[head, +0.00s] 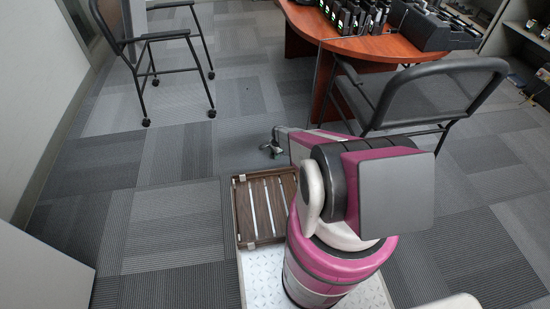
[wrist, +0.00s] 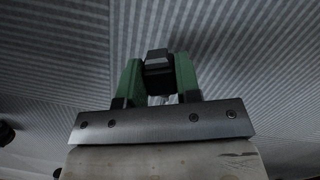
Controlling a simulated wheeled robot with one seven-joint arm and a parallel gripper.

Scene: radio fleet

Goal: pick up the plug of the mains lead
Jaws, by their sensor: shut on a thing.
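My gripper (wrist: 159,64) has two green fingers, shut on a small black block, the plug (wrist: 157,58), in the wrist view. The plug sits between the fingertips, with carpet floor behind it. No lead can be made out clearly from the plug. In the head view my gripper (head: 271,147) is small and low over the carpet, just beyond the slatted wooden tray. The plug cannot be told apart there.
A round-ended wooden table (head: 375,48) with several handheld radios stands at the back right. A mesh chair (head: 430,95) stands before it, right of my arm. Another chair (head: 165,38) is at upper left. A slatted tray (head: 236,205) lies beside my arm. Carpet at left is clear.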

